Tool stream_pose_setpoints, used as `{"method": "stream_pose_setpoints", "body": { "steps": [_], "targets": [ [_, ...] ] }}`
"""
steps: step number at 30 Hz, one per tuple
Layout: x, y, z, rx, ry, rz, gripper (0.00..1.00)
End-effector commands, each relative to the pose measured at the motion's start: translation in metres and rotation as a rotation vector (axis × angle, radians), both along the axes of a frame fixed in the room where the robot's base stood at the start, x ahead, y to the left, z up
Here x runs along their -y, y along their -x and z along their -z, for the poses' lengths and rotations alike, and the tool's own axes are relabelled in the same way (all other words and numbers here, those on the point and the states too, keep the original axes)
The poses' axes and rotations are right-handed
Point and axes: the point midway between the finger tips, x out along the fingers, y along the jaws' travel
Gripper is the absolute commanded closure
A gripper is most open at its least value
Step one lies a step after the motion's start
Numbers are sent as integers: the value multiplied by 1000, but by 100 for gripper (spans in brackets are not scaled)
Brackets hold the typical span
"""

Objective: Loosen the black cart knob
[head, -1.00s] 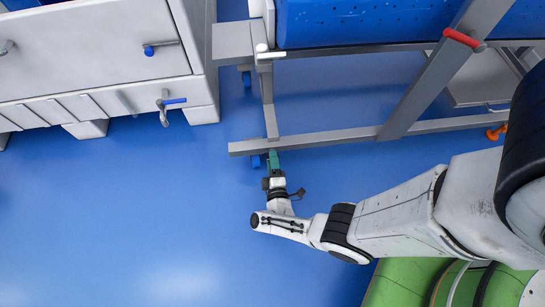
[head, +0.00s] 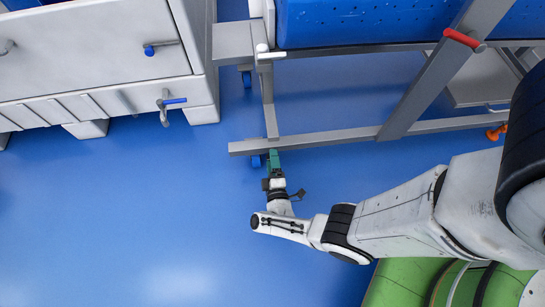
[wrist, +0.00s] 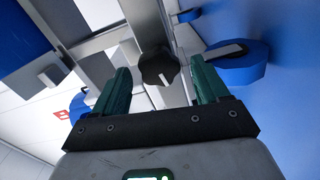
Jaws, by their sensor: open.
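The black knob (wrist: 158,68) shows in the wrist view, a lobed dark knob on the underside of the cart's grey frame (wrist: 143,22). My gripper (wrist: 160,72) is open, with one green finger on each side of the knob. There is a visible gap between the knob and each finger, and I cannot tell how deep it sits between them. In the head view my gripper (head: 273,160) is at the near end of the cart's low grey rail (head: 330,138). The knob is hidden there.
A blue caster (wrist: 238,66) is close to the right finger. The cart carries a blue tub (head: 370,20) and a red-gripped lever (head: 462,38). A white cabinet (head: 100,60) stands at left. The blue floor (head: 130,220) at left is clear.

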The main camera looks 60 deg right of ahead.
Motion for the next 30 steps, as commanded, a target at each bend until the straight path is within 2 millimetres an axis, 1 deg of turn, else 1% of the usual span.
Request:
{"method": "stream_pose_setpoints", "body": {
  "steps": [5, 12, 18, 24, 30],
  "targets": [
    [-19, 14, -1, -2, 0, -6, 26],
    [-56, 43, 0, -2, 0, -7, 26],
    [-77, 59, 0, 0, 0, -4, 26],
    [-84, 65, 1, -3, 0, -2, 26],
    [-83, 65, 1, -2, 1, -1, 26]
  ]
}}
